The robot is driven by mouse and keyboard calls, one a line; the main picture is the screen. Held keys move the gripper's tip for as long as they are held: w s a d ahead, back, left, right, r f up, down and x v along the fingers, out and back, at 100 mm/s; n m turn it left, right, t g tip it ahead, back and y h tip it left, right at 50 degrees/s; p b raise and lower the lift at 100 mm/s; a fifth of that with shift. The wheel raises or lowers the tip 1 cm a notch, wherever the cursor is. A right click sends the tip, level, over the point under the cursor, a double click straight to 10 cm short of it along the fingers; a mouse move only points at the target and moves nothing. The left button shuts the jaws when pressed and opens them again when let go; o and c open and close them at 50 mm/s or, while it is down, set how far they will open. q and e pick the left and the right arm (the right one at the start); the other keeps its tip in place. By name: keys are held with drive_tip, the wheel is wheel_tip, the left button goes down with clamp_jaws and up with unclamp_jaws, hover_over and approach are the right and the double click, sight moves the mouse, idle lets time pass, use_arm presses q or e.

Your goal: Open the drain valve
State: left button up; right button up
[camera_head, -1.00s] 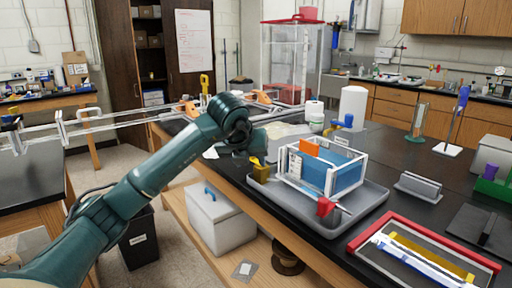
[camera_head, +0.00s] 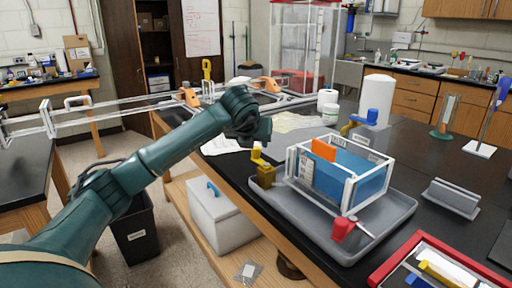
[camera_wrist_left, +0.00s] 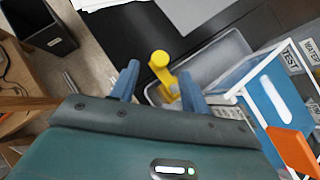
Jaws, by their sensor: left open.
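A clear tank with white edges (camera_head: 346,197) holds blue liquid and an orange panel (camera_head: 323,149). It stands in a grey tray (camera_head: 400,208). A yellow valve (camera_head: 265,176) is at the tray's left corner, a red one (camera_head: 343,230) at the front and a blue one (camera_head: 366,118) behind; which is the drain valve I cannot tell. My left gripper (camera_head: 258,138) is above the yellow valve. In the left wrist view, my left gripper (camera_wrist_left: 159,77) is open, with the yellow valve (camera_wrist_left: 168,76) showing between its fingers; contact is unclear. My right gripper is out of view.
A red-edged tray (camera_head: 405,258) lies at the front right, and a grey block (camera_head: 453,198) right of the tank's tray. A lidded box (camera_head: 216,215) sits on the lower shelf.

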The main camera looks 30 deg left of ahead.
sight(256, 148)
use_arm(q)
drive_tip(key=x, duration=0.6)
drive_tip(key=shift+w+f, duration=0.2)
drive_tip(key=c, duration=1)
